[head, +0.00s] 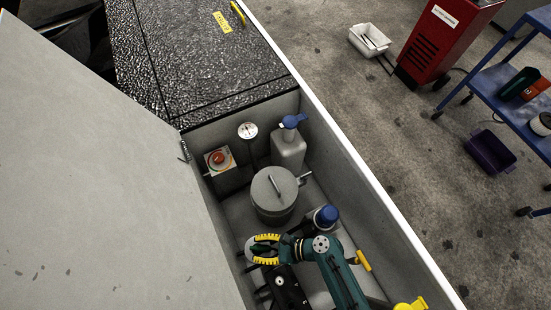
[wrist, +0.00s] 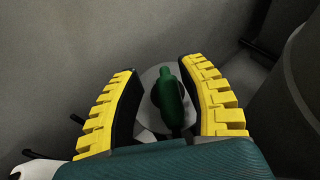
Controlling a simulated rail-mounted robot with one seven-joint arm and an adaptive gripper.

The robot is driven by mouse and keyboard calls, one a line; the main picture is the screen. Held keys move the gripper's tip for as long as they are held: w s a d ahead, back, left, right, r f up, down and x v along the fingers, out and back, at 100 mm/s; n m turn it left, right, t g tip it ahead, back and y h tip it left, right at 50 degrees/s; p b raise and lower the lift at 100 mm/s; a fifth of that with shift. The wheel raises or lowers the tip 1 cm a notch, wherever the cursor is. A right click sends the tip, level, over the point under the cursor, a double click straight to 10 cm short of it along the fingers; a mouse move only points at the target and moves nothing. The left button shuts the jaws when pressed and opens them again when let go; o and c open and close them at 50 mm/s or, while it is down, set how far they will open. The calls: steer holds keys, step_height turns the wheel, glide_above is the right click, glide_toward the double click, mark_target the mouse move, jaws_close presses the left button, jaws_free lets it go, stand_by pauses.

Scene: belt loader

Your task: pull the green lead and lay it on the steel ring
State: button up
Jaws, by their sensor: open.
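My gripper (head: 255,248) is down in the compartment in the head view, its yellow-padded fingers apart. In the wrist view my gripper (wrist: 157,68) has its fingers on either side of a dark green, rounded piece (wrist: 169,93), which looks like the green lead. Gaps show on both sides of it, so nothing is gripped. A pale grey disc (wrist: 150,78) lies behind the green piece; I cannot tell whether they are joined. In the head view the green lead is not distinguishable at the gripper. I cannot clearly identify the steel ring in either view.
A grey lidded canister (head: 273,195), a grey bottle with a blue top (head: 288,150), a blue-capped container (head: 326,215) and a red-knob switch (head: 217,158) crowd the compartment. The pale raised panel (head: 110,170) bounds its left; the white-edged wall (head: 370,182) bounds its right.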

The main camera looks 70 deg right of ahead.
steer(key=v, duration=1.2)
stand_by(0.7)
